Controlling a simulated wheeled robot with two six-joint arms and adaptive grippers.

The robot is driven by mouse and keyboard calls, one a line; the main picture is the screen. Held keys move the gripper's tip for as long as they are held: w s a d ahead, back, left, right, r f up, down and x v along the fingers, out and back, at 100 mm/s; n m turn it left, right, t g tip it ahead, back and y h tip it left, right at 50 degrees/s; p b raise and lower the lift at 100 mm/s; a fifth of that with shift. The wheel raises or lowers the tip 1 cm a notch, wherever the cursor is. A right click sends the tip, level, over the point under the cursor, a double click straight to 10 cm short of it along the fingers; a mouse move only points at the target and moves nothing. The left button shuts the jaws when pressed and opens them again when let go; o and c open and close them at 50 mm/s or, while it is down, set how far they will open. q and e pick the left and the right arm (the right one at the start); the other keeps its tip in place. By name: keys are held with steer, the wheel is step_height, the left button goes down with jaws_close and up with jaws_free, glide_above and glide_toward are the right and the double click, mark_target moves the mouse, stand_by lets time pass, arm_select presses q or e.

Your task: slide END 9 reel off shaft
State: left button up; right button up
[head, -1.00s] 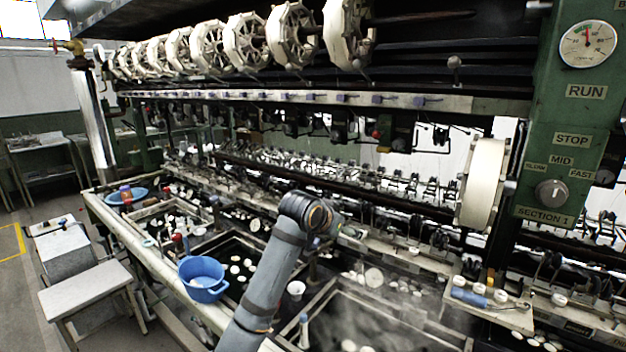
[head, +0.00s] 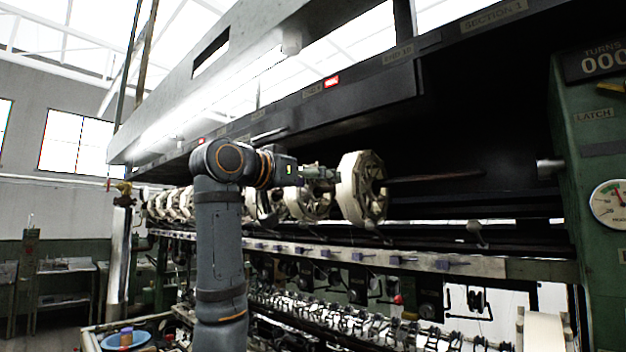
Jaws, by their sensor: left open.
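The rightmost pale spoked reel (head: 349,190) sits upright on a dark shaft (head: 440,177), whose bare end runs to the right of it. A red lamp (head: 331,82) is lit on the dark beam above; the small label beside it is hard to read. My left gripper (head: 330,173) is open at the left side of this reel, its fingers pointing right towards the rim and hub. I cannot tell whether they touch it. My left wrist hides part of the reels behind. My right gripper is not in view.
Another reel (head: 308,203) stands close to the left, with several more beyond. A rail with purple guides (head: 357,256) runs below. A green post with a gauge (head: 610,204) stands at the right. The space along the bare shaft looks clear.

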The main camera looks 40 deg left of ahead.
mark_target(343, 183)
arm_select(q)
steer(key=w+p, duration=0.1)
steer(key=w, duration=0.2)
steer(key=w+p, duration=0.2)
steer(key=w, duration=0.2)
steer(key=w+d+p, duration=0.1)
steer(key=w+p, duration=0.1)
steer(key=w, duration=0.1)
steer(key=shift+w+r, duration=0.15)
steer(key=shift+w+p, duration=0.45)
steer(key=shift+w, duration=0.2)
steer(key=c, duration=1.4)
steer(key=shift+o, duration=0.2)
